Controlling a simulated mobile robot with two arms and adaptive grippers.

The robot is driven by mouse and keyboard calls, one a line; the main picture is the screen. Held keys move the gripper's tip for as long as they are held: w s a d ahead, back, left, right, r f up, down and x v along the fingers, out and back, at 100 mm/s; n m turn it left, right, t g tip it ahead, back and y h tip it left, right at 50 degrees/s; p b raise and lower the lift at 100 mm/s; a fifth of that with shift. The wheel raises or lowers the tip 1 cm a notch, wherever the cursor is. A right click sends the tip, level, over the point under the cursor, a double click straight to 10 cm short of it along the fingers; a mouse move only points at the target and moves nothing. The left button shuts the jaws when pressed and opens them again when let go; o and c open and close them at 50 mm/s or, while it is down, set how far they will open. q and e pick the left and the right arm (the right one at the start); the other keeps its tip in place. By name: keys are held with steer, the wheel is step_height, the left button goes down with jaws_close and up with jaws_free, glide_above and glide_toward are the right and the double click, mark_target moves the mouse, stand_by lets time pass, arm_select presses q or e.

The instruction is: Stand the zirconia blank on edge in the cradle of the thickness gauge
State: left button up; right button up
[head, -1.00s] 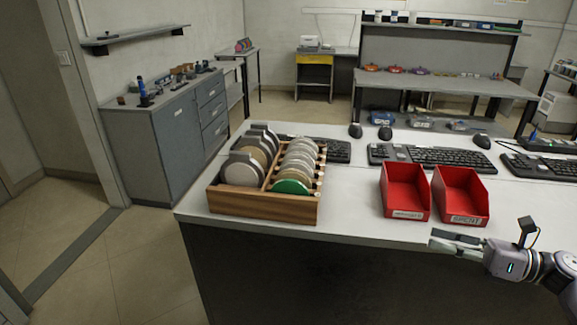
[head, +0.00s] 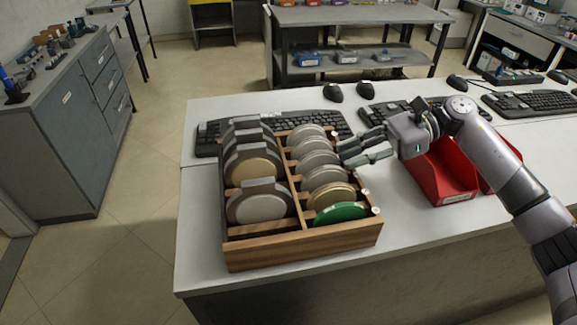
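The wooden rack (head: 310,241) stands on the white table with round blanks on edge in two columns. Its right column holds several pale grey-white discs (head: 322,177), a tan one (head: 331,196) and a green one (head: 341,212) at the front. I cannot tell which disc is the zirconia blank. My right gripper (head: 347,152) is at the rack's right side, fingers apart and pointing left toward the pale discs. Nothing shows between the fingers; contact with a disc cannot be judged. My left gripper is out of view. No thickness gauge or cradle is recognizable.
The left column holds grey and tan discs (head: 258,206) with dark grey pieces behind them. Two red bins (head: 440,178) stand right of the rack, partly hidden by my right arm. Keyboards (head: 222,128) and mice (head: 333,93) lie behind. The table front right of the rack is clear.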

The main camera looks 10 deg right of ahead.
mark_target(334, 167)
steer(key=a+p, duration=0.1)
steer(key=s+a+p, duration=0.1)
steer(key=shift+s+a+f+p, duration=0.1)
steer(key=shift+s+f+p, duration=0.1)
steer(key=shift+p, duration=0.15)
steer(key=p+x, duration=0.1)
steer(key=x, duration=0.1)
steer(key=shift+w+a+f+p, duration=0.1)
steer(key=shift+a+f+p, duration=0.1)
steer(key=shift+a+p, duration=0.2)
steer(key=shift+a+f, duration=0.45)
steer(key=shift+a, duration=0.2)
steer(key=shift+d, duration=0.1)
jaws_close()
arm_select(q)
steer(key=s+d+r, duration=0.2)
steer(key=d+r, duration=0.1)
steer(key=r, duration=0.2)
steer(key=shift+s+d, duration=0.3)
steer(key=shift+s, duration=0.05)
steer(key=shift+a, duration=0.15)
arm_select(e)
steer(key=shift+r, duration=0.1)
